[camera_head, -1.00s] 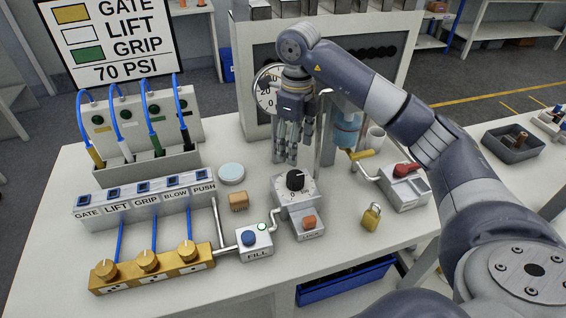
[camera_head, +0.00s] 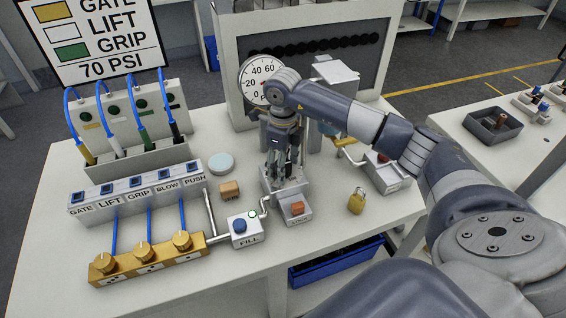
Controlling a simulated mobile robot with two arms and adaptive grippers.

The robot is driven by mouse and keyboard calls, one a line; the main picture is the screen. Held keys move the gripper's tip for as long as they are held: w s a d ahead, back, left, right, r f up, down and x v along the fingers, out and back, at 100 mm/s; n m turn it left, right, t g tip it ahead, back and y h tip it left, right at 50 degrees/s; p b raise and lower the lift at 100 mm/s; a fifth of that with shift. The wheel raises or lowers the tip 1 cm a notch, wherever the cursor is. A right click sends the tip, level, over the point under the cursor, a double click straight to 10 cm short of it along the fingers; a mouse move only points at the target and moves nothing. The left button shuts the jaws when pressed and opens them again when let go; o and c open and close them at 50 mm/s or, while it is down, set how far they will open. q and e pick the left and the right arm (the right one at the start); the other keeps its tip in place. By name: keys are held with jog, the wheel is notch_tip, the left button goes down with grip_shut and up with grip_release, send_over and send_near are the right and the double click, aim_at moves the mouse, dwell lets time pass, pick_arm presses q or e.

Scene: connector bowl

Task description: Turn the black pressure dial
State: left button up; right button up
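My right gripper (camera_head: 280,178) points down over the white dial housing (camera_head: 298,187) near the middle of the table. The black pressure dial on top of that housing is hidden behind its fingers. I cannot tell whether the fingers touch the dial or how far apart they are. The round pressure gauge (camera_head: 259,72) stands behind, partly covered by my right wrist. My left gripper is not in view.
A block with an orange button (camera_head: 298,208) sits just in front of the housing. The FILL box (camera_head: 246,231) is to its left, a brass padlock (camera_head: 357,201) to its right. A small brown block (camera_head: 229,191) and brass valve knobs (camera_head: 145,250) lie further left.

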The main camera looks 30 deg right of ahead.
jog(key=c, duration=1.1)
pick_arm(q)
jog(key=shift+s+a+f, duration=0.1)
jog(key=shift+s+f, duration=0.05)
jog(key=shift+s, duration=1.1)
pick_arm(e)
jog(key=shift+o, duration=0.2)
jog(key=n+b, duration=0.2)
jog(key=b, duration=0.1)
jog(key=shift+f+n, duration=0.1)
jog(key=shift+n, duration=0.3)
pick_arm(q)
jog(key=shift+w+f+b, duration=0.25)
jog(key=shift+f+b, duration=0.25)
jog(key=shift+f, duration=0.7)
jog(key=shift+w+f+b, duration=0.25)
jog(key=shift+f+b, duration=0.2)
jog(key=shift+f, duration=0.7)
pick_arm(e)
jog(key=shift+n, duration=1.5)
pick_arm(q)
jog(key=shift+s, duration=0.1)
pick_arm(e)
jog(key=o, duration=1.1)
jog(key=shift+c, duration=0.2)
